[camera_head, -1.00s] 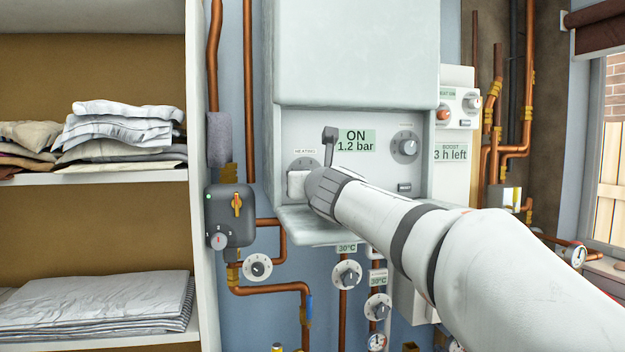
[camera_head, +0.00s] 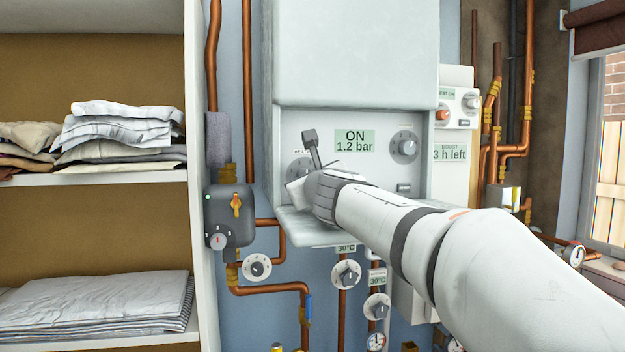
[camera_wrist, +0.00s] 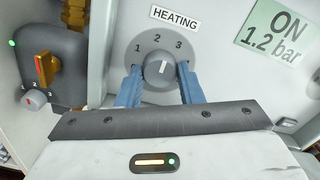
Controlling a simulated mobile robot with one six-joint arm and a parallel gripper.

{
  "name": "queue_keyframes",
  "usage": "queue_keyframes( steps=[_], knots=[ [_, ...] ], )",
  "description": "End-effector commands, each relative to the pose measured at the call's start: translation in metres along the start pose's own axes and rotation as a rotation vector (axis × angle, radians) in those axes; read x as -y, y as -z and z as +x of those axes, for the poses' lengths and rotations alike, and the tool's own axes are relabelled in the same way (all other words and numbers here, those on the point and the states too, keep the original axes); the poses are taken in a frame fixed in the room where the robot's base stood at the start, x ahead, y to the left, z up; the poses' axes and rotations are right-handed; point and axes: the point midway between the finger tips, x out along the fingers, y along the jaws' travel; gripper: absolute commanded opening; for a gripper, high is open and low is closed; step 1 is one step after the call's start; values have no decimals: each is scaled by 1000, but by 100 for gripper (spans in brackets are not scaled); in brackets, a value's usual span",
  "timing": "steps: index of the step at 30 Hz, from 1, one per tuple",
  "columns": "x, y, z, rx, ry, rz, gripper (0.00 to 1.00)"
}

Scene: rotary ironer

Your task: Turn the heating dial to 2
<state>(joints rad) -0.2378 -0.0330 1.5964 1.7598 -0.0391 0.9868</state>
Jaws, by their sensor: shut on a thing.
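The heating dial (camera_wrist: 160,72) is a round grey knob on a grey plate marked 1, 2 and 3, under a HEATING label. Its white pointer line points up and slightly right, near the 2 and a little toward the 3. My gripper (camera_wrist: 161,76) has its blue fingers on both sides of the knob and is shut on it. In the head view my gripper (camera_head: 299,188) is at the boiler's lower left panel and hides most of the dial, whose plate (camera_head: 297,165) shows only at its upper edge. The display (camera_head: 355,141) reads ON, 1.2 bar.
A second knob (camera_head: 405,146) sits right of the display. A dark control box (camera_head: 230,215) with a yellow lever is to the left, beside shelves (camera_head: 100,178) of folded linen. Copper pipes and several small dials are below the boiler. The boiler's lower ledge (camera_head: 310,238) sits under my gripper.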

Motion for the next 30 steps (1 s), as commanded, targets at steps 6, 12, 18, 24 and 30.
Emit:
queue_keyframes(
  steps=[6,12,18,24,30],
  knots=[
    [0,0,0,-1,0,1,38],
    [-1,0,0,0,-1,2,55],
    [-1,0,0,0,-1,2,55],
    [0,-1,-14,1,-1,2,55],
    [0,-1,-47,2,0,3,55]
  ],
)
